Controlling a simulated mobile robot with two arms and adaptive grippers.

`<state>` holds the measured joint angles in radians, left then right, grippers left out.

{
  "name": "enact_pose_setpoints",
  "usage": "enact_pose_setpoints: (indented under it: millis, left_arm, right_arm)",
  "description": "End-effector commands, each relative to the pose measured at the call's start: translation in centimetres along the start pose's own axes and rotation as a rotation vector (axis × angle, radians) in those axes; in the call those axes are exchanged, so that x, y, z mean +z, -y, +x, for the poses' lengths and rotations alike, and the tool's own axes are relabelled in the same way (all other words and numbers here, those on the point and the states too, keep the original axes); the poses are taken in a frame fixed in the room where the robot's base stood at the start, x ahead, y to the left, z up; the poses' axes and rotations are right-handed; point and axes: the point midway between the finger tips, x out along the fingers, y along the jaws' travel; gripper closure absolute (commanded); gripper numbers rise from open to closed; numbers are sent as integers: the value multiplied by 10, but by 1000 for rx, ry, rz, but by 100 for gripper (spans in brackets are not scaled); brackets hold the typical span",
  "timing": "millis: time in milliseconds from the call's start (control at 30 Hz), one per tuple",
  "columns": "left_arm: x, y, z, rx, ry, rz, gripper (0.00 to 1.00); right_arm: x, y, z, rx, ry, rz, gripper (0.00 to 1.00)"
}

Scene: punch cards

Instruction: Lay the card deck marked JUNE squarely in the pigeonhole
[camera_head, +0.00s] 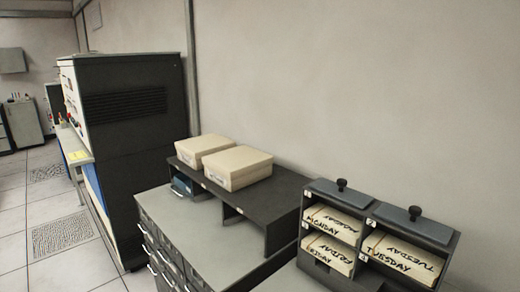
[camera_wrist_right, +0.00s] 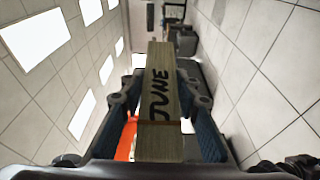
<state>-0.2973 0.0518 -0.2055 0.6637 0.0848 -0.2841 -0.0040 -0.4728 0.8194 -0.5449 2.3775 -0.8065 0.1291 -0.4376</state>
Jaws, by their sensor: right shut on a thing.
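The JUNE card deck (camera_wrist_right: 160,90) shows in the right wrist view, a long tan block with JUNE in black letters and a thin reddish band near its lower end. My right gripper (camera_wrist_right: 158,104) is shut on it, with a dark blue ribbed pad on each side. The head view shows neither the deck nor either gripper. In the head view a low dark rack (camera_head: 282,196) with open-fronted compartments stands on a grey cabinet. Its right compartment (camera_head: 243,230) looks empty; something blue sits in the left one. I cannot tell which compartment is the pigeonhole.
Two beige boxes (camera_head: 238,168) (camera_head: 204,148) lie on the rack. At right, a dark card holder (camera_head: 448,246) with black-knobbed lids holds decks marked MONDAY, FRIDAY and TUESDAY. A tall dark machine (camera_head: 134,140) stands behind left. The grey cabinet top (camera_head: 212,246) is clear before the rack.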

Motion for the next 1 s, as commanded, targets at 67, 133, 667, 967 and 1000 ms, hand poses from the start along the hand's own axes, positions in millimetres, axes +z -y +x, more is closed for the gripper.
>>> enact_pose_setpoints:
  millis: [67, 133, 667, 967, 1000]
  left_arm:
    - [2, 5, 5, -8, -1, 10, 60]
    - [4, 9, 9, -15, -4, 21, 60]
    - [15, 32, 24, -50, -12, 81, 60]
    - [15, 32, 24, -51, -13, 83, 60]
    - [15, 32, 24, -51, -13, 83, 60]
  right_arm:
    - [30, -4, 6, 11, 118, 1, 100]
    - [59, -7, 7, 12, 236, 3, 100]
    - [215, -15, -73, 10, 982, 9, 100]
    - [218, -15, -78, 9, 1007, 9, 100]
    - [218, -15, -77, 10, 1005, 9, 100]
